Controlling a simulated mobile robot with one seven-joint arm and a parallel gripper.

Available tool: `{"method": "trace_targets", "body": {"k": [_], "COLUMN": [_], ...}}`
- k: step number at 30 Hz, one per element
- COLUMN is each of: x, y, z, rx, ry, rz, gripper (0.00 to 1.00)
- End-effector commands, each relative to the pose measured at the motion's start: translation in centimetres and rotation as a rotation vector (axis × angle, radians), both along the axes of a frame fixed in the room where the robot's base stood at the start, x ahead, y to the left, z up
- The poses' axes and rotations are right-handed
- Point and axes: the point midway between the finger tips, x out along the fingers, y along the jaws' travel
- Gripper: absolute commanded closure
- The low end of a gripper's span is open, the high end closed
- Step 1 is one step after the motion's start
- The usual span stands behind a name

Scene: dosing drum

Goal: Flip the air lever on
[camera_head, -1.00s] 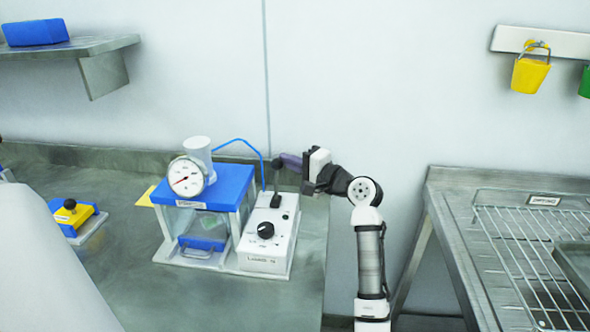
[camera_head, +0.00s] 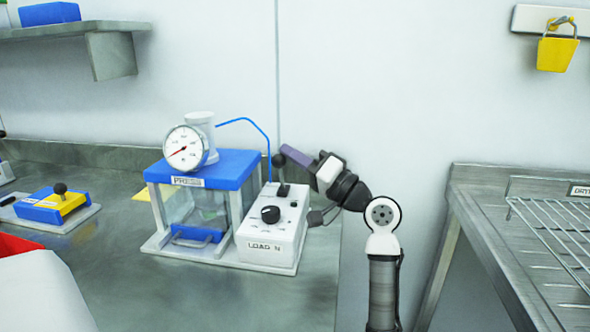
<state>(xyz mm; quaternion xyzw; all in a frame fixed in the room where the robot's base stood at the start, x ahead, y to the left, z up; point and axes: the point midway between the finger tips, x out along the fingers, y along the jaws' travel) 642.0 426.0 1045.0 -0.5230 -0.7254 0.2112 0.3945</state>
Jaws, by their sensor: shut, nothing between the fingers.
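The air lever (camera_head: 281,172) is a dark stick with a round black knob, standing at the back of a white control box (camera_head: 273,241) marked LOAD N. The box also has a black dial knob (camera_head: 270,214). It stands beside the blue-topped press (camera_head: 213,170) with its round gauge (camera_head: 185,149). My gripper (camera_head: 288,152) comes from the right, with its shut fingers just beside the lever's knob. I cannot tell whether they touch. Nothing shows between the fingers.
A blue and yellow block with a black knob (camera_head: 56,206) lies on the bench at left. A blue air tube (camera_head: 258,128) arches behind the box. A steel rack table (camera_head: 500,215) stands at right, past a gap.

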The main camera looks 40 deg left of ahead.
Motion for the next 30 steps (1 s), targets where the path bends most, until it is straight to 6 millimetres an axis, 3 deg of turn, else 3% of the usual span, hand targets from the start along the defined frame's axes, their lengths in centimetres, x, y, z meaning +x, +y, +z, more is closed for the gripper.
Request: {"method": "trace_targets", "body": {"k": [23, 30], "x": [-0.6, -0.6], "y": [-0.3, 0.4], "z": [-0.1, 1.8], "rx": [0.032, 0.033], "ry": [-0.054, -0.055], "rz": [0.002, -0.001], "gripper": [1.0, 1.0]}}
